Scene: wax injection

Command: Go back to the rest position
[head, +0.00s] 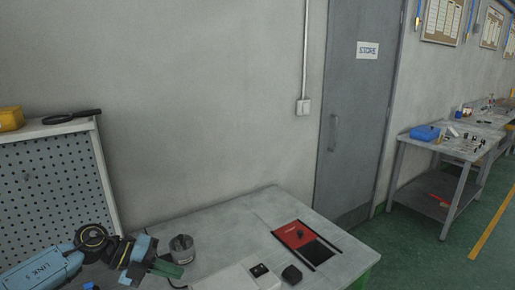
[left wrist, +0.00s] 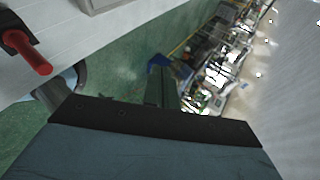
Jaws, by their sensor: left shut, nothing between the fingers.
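My left arm comes in at the lower left of the head view, low over the near left of the grey workbench (head: 228,222). My left gripper (head: 170,269) is beside a small grey cup (head: 181,249) and shows green fingers, shut and empty. Whether it touches the cup is unclear. In the left wrist view the narrow dark green fingers (left wrist: 160,92) point away over green floor, with nothing held. My right gripper is out of view.
A red and black panel (head: 298,236) lies at the bench's right. A white device (head: 238,279) and a black object (head: 292,274) are at the front. A pegboard (head: 55,170) stands left. A red-handled item (left wrist: 30,52) shows in the wrist view.

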